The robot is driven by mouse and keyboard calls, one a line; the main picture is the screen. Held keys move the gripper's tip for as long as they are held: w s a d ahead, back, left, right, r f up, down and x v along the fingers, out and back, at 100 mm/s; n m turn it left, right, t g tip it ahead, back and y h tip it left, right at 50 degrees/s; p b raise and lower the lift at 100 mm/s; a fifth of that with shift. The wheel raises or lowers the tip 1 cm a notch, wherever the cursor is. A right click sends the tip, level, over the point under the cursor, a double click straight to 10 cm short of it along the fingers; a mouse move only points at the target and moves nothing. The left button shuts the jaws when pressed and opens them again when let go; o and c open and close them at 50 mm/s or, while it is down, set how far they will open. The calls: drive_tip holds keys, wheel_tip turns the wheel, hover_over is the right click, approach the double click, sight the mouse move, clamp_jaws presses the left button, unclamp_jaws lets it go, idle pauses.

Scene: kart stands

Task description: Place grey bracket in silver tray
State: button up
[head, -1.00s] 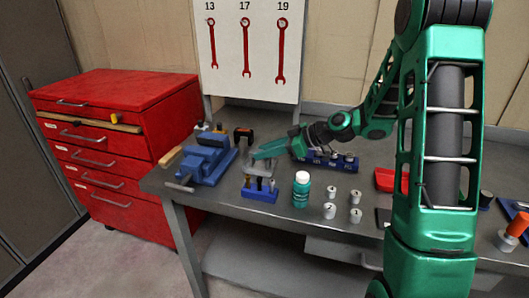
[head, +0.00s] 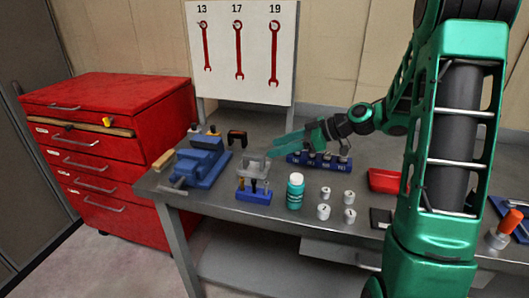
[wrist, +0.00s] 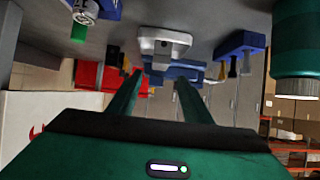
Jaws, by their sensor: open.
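The grey bracket (head: 253,167) stands on the workbench behind a small blue tool holder. It shows in the wrist view (wrist: 165,42) as a pale grey block with a hole, ahead of my fingers. My gripper (head: 272,147) is open and empty, just above and to the right of the bracket, apart from it as far as I can tell. Its two green fingers (wrist: 159,82) are spread in the wrist view, which shows the bench upside down. I cannot make out a silver tray in either view; my arm hides part of the bench on the right.
A blue vise (head: 203,160) stands left of the bracket. The blue tool holder (head: 253,196) and a teal bottle (head: 295,192) stand in front. A blue socket rail (head: 320,162), several small metal cylinders (head: 325,192) and a red tray (head: 384,180) lie to the right.

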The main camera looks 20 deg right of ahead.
drive_tip(key=shift+v, duration=2.25)
drive_tip(key=s+f+m+h, duration=0.1)
drive_tip(key=s+m+g+h, duration=0.1)
drive_tip(key=s, duration=0.1)
drive_tip(key=s+f+m+g+h, duration=0.1)
drive_tip(key=s, duration=0.1)
drive_tip(key=shift+s+d+f, duration=0.15)
drive_tip(key=shift+d+f, duration=0.2)
drive_tip(key=shift+d, duration=0.05)
drive_tip(key=s+d+m+h, duration=0.1)
drive_tip(key=s, duration=0.1)
drive_tip(key=s+d+f+m+g+h, duration=0.1)
drive_tip(key=s, duration=0.2)
drive_tip(key=s+m+h, duration=0.1)
drive_tip(key=s+m, duration=0.1)
drive_tip(key=shift+s+d+f+g, duration=0.2)
drive_tip(key=shift+s+d+g, duration=0.1)
drive_tip(key=shift+s+d, duration=0.1)
drive_tip(key=s+d+m+g+h, duration=0.1)
drive_tip(key=s+m, duration=0.4)
drive_tip(key=s, duration=0.5)
drive_tip(key=s+d+m+g+h, duration=0.2)
drive_tip(key=s+m, duration=0.3)
drive_tip(key=s, duration=0.4)
drive_tip(key=shift+s+d+r+g+h, duration=0.3)
drive_tip(key=shift+s+d+r, duration=0.05)
drive_tip(key=shift+s+r, duration=0.1)
